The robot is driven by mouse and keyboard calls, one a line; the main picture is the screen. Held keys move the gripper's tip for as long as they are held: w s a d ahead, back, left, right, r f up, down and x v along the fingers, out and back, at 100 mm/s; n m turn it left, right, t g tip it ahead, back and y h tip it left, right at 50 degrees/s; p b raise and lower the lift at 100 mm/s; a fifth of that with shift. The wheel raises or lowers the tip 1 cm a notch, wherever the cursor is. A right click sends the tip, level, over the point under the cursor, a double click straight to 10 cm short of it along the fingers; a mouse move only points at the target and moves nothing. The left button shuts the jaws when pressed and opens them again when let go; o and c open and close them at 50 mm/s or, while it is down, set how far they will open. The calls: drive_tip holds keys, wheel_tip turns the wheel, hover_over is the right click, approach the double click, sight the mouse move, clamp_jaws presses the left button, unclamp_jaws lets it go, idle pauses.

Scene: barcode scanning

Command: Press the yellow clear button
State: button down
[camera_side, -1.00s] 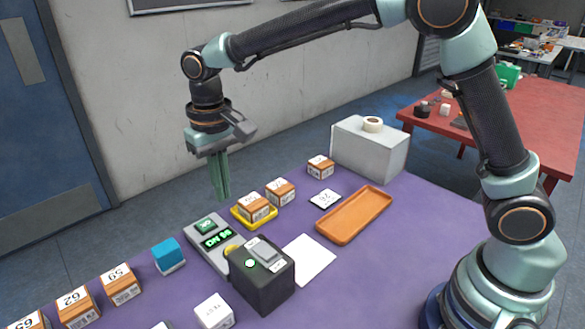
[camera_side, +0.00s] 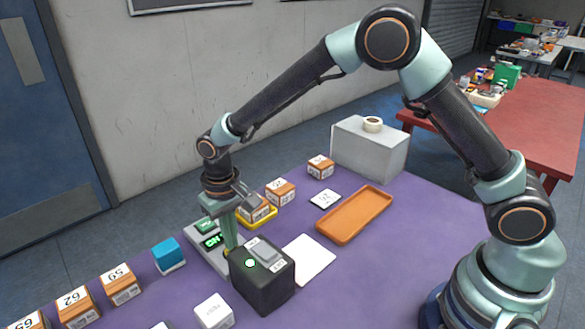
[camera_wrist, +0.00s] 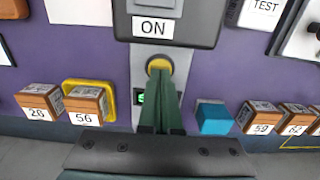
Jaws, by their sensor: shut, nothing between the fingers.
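The yellow clear button (camera_wrist: 159,64) shows in the wrist view on a grey panel (camera_wrist: 143,60), just beyond my fingertips. My gripper (camera_wrist: 164,78) is shut and empty, its green fingers together, with the tips at the near edge of the button. I cannot tell whether they touch it. In the side view my gripper (camera_side: 230,249) points down at the panel (camera_side: 199,247), and the button is mostly hidden behind the fingers and the black box. A green display (camera_side: 213,240) on the panel is partly covered by the fingers.
A black box (camera_side: 262,290) with a grey switch and lit green lamp stands right beside the fingers. A yellow tray (camera_side: 268,219) holds a labelled box behind. A blue block (camera_side: 167,252) sits to the left. An orange tray (camera_side: 355,215) lies to the right.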

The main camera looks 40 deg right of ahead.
drive_tip(key=shift+f, duration=0.6)
drive_tip(key=shift+f, duration=1.05)
drive_tip(key=shift+s, duration=0.1)
wheel_tip(320, 180, up, 15)
drive_tip(key=shift+w+a, duration=0.15)
drive_tip(key=shift+w, duration=0.2)
